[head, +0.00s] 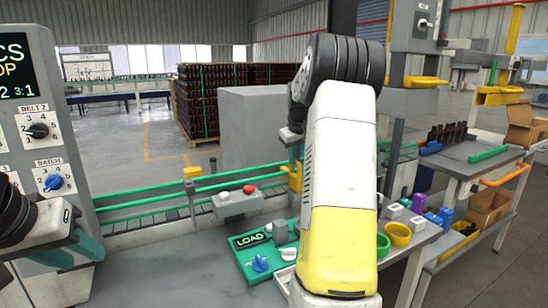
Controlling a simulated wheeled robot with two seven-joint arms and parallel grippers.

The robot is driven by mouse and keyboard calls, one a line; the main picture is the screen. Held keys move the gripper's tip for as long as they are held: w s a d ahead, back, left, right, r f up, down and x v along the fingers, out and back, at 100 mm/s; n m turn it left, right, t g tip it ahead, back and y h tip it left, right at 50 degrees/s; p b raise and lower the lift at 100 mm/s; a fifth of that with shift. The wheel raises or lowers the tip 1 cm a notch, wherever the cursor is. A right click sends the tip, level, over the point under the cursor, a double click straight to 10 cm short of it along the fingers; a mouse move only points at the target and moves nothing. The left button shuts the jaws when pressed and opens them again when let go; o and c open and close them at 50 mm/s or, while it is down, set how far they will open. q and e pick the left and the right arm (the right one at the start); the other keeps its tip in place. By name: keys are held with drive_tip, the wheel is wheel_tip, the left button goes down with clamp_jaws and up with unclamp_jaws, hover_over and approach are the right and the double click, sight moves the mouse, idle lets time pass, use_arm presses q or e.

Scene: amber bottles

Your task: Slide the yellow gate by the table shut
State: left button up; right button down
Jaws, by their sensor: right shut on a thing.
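A yellow piece, which I take to be the gate (294,179), stands at the green-railed conveyor behind the table. Its right side is hidden behind my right arm. My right gripper (297,158) reaches down at this piece from above and is shut on it; the fingertips are small and partly covered by my arm, so the exact grip is hard to see. My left gripper (72,258) is at the lower left, over the table's left end. Its teal fingers are apart, with nothing seen between them.
The grey table (185,275) bears a green LOAD panel (246,241) with a blue knob. A grey box with a red button (236,202) stands at the rail. A control panel (45,110) rises at left. Yellow and green rings (398,235) lie right of my arm.

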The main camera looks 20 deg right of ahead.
drive_tip(key=shift+w+r, duration=0.1)
drive_tip(key=shift+w, duration=0.05)
drive_tip(key=c, duration=1.4)
unclamp_jaws()
drive_tip(key=shift+w, duration=0.15)
drive_tip(key=v, duration=0.7)
drive_tip(key=shift+s+r, duration=0.25)
drive_tip(key=shift+a, duration=0.1)
